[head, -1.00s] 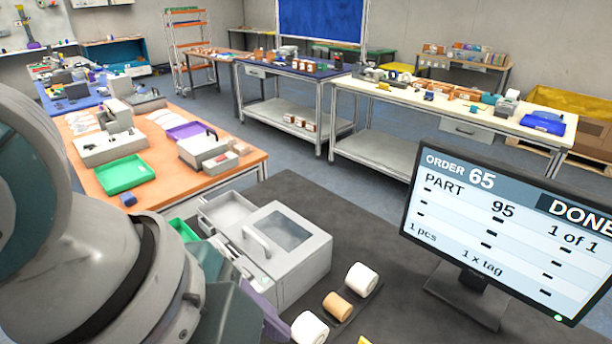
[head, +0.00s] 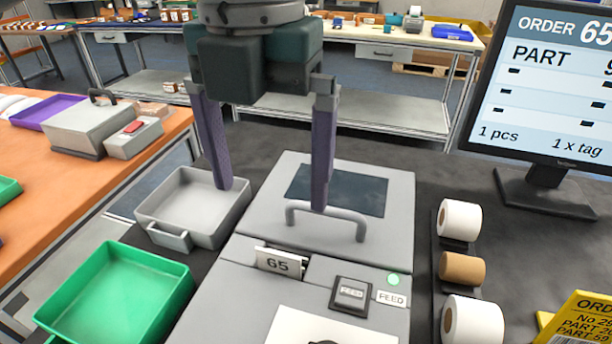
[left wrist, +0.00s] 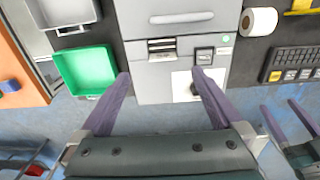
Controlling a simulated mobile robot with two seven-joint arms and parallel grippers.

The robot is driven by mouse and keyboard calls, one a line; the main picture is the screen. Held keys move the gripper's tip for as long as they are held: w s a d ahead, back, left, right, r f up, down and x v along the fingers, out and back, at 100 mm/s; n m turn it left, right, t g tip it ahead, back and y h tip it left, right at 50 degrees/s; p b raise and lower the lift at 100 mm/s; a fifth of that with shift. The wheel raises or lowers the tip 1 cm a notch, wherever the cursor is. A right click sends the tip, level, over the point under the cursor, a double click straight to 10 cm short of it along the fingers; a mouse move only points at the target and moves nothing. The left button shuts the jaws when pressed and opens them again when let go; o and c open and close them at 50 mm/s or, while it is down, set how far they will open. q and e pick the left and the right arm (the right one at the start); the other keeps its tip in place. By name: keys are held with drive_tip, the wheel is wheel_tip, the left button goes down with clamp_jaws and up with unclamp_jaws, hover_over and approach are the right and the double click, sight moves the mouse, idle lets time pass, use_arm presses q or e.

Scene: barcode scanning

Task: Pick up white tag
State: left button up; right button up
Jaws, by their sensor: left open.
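The white tag (head: 279,263), marked 65, stands in the slot at the front of the grey label printer (head: 262,215). In the left wrist view the tag (left wrist: 162,56) is a small pale strip at the slot. My left gripper (head: 272,198) is open and empty, its two purple fingers pointing down. In the head view its fingers appear above and behind the tag, near the printer's lid handle. In the left wrist view the fingers (left wrist: 160,82) spread on either side of the printer front. My right gripper is not in the head view; purple fingers (left wrist: 288,118) show at the right of the wrist view.
A grey tray (head: 154,202) and a green bin (head: 78,312) stand left of the printer. Rolls (head: 461,268) on a rack, a monitor (head: 548,95) and a yellow order card (head: 582,322) are at right. A FEED button (head: 350,295) is beside the slot.

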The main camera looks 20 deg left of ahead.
sight(277, 253)
use_arm(q)
drive_tip(key=f, duration=0.3)
drive_tip(key=shift+s+d+f, duration=0.15)
drive_tip(key=shift+d+f, duration=0.1)
drive_tip(key=shift+f, duration=0.05)
drive_tip(key=f, duration=0.3)
drive_tip(key=f+p, duration=0.1)
drive_tip(key=shift+s+f, duration=0.2)
drive_tip(key=shift+s, duration=0.1)
drive_tip(key=shift+f, duration=0.55)
drive_tip(key=c, duration=1.4)
use_arm(e)
drive_tip(key=shift+d+r, duration=0.25)
drive_tip(key=shift+r, duration=0.35)
use_arm(q)
drive_tip(key=shift+r, duration=0.1)
